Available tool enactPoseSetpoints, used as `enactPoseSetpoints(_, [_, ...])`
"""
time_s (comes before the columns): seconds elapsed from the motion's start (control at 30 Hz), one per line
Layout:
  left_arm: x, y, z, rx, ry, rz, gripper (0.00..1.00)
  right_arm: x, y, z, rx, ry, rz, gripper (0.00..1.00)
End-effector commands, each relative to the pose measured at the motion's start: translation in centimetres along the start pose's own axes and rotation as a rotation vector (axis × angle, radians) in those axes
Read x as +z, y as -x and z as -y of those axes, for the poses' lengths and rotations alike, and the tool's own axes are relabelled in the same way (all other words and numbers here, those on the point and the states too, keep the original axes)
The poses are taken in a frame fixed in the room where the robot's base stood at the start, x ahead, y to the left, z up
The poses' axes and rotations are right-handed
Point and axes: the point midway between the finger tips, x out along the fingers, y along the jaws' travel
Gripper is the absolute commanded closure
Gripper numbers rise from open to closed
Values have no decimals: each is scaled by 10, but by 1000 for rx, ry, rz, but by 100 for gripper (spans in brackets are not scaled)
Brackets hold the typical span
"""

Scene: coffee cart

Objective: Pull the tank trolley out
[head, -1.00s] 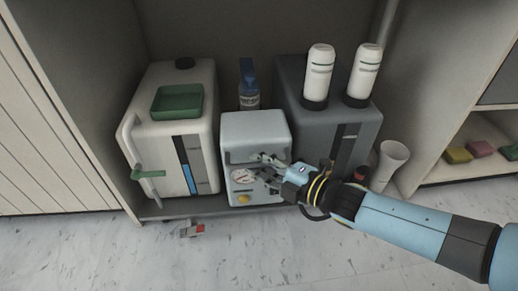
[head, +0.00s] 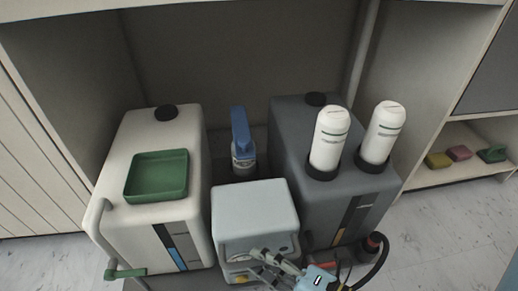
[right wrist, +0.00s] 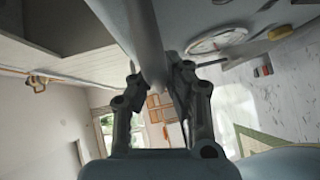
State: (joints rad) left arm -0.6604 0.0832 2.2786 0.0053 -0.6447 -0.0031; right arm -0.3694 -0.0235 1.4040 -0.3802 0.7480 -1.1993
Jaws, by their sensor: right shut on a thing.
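The tank trolley (head: 190,281) is a low base that shows only as a strip at the picture's bottom. It carries a white tank (head: 128,215), a dark grey tank (head: 295,150) and a pale blue-grey box (head: 253,205) between them. My right gripper (head: 275,268) is at the box's front, low in the head view. In the right wrist view it is shut around a grey bar (right wrist: 143,45), the handle, with a round dial (right wrist: 217,40) beside it. The handle is mostly hidden by the fingers in the head view. My left gripper is out of view.
A green tray (head: 157,175) lies on the white tank. Two white bottles (head: 329,140) stand on the grey tank. A blue-topped bottle (head: 241,140) stands behind the box. Cabinet walls flank the tanks; a shelf with sponges (head: 459,153) is at right.

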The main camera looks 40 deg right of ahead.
Motion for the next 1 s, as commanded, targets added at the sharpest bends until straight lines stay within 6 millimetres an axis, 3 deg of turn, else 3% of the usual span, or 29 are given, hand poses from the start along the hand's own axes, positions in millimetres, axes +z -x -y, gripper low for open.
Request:
enactPoseSetpoints(0.2, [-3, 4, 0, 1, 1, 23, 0, -26, 26, 5, 8, -5, 0, 100])
enactPoseSetpoints(0.5, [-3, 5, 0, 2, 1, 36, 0, -49, 49, 12, 10, -4, 0, 100])
enactPoseSetpoints(1.0, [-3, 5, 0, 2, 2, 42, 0, -57, 56, 13, 13, -2, -1, 100])
